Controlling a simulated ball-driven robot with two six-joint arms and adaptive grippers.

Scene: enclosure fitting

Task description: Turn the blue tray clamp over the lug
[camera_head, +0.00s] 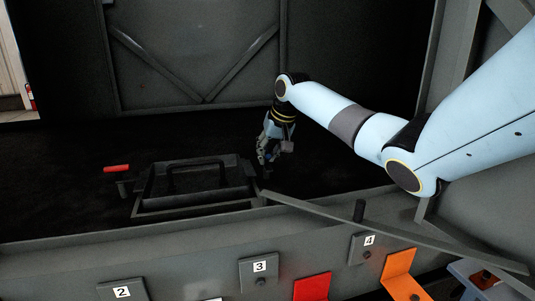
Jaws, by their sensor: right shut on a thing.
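A dark tray (195,208) with a raised black handle lies on the black floor of the enclosure, left of centre. My right gripper (264,161) points down at the tray's right end. It is shut on what appears to be the blue tray clamp, which the fingers mostly hide. I cannot tell the clamp's angle or whether it lies over the lug; the lug is not distinguishable. A red clamp handle (116,168) sticks out to the left at the tray's left end. My left gripper is not in view.
The enclosure's grey front wall carries plates numbered 2 (122,290), 3 (259,270) and 4 (367,246). A red plate (312,287) and an orange bracket (400,272) are below. A long grey bar (390,236) slants across the front right. Floor behind the tray is clear.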

